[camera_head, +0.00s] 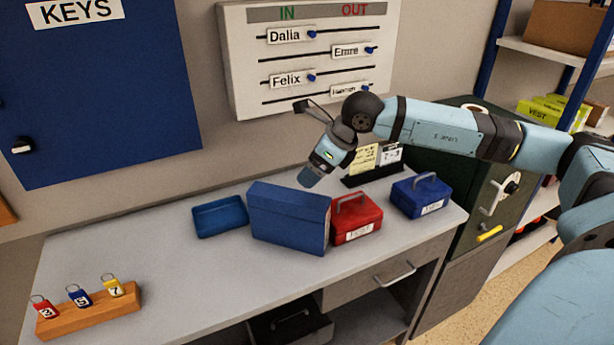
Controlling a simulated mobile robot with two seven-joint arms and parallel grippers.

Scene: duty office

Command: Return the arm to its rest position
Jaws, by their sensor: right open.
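My right arm (440,125) comes in from the right, stretched across the air above the right part of the desk. Its right gripper (312,178) points down and a little left, in front of the wall below the in/out board. It is open, with nothing seen in it. It hangs above the back of the blue box file (288,217), apparently clear of it. The fingers show nearly edge-on, so the gap between them is hard to see. My left gripper is not in view.
On the desk (170,275) are a blue tray (220,218), red cash box (355,218), blue cash box (421,195), card holder (373,176) and wooden key rack (90,312). The in/out board (240,60) and blue key cabinet (100,110) are behind. A green safe (478,190) stands right.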

